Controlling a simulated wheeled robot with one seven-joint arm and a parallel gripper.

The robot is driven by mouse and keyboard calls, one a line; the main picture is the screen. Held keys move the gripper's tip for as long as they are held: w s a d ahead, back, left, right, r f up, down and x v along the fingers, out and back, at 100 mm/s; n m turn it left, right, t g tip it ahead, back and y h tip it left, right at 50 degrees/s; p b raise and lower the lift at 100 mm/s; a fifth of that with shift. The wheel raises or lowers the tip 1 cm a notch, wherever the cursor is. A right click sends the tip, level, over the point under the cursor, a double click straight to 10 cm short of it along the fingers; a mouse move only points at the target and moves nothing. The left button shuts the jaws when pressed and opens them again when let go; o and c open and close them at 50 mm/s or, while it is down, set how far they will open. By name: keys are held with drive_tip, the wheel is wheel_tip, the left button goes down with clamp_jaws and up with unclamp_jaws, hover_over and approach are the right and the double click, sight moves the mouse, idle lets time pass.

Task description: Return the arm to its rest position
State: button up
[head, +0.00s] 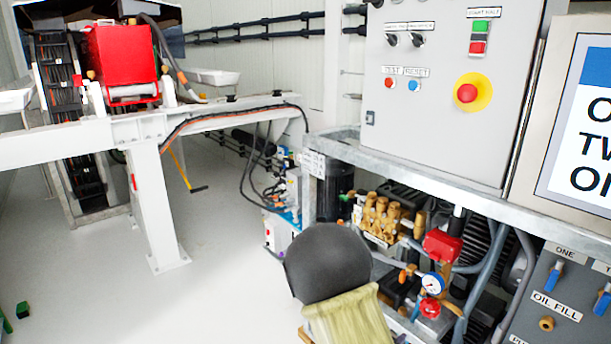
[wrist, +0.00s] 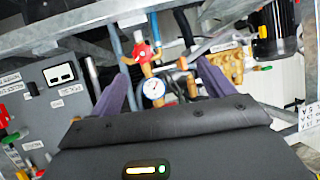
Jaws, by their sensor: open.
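My gripper (wrist: 163,68) shows in the wrist view with its two dark purple fingers spread apart and nothing held between them. Behind the gap between the fingers are a round pressure gauge (wrist: 153,89) and a red-topped fitting (wrist: 143,50). I cannot tell whether a finger touches anything. In the head view a dark rounded part of my arm (head: 328,262) and a yellow-green part below it stand in front of the pump bench. The gripper itself does not show there.
The bench frame (head: 420,178) holds brass pump heads (head: 380,214), a red fitting (head: 442,246), a gauge (head: 432,284) and hoses. A control cabinet (head: 440,120) stands above, with an oil-fill panel (head: 560,300) at right.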

drive_tip(key=s+a+r+n+g+y, duration=0.25)
drive_tip(key=s+n+g+y, duration=0.2)
drive_tip(key=s, duration=0.45)
drive_tip(key=s+a+r+n+g+y, duration=0.25)
drive_tip(key=s+r+n+y, duration=0.2)
drive_tip(key=s, duration=0.55)
drive_tip(key=w+a+p+v, duration=0.1)
drive_tip(key=w+p+v, duration=0.2)
drive_tip(key=p+v, duration=1)
drive_tip(key=w+a+r+p+v, duration=0.1)
drive_tip(key=w+p+v, duration=0.2)
drive_tip(key=p+v, duration=1.1)
drive_tip(key=shift+w+d+r+h+p, duration=0.25)
drive_tip(key=shift+d+r+h+p, duration=0.2)
drive_tip(key=shift+p, duration=0.6)
drive_tip(key=shift+a, duration=0.1)
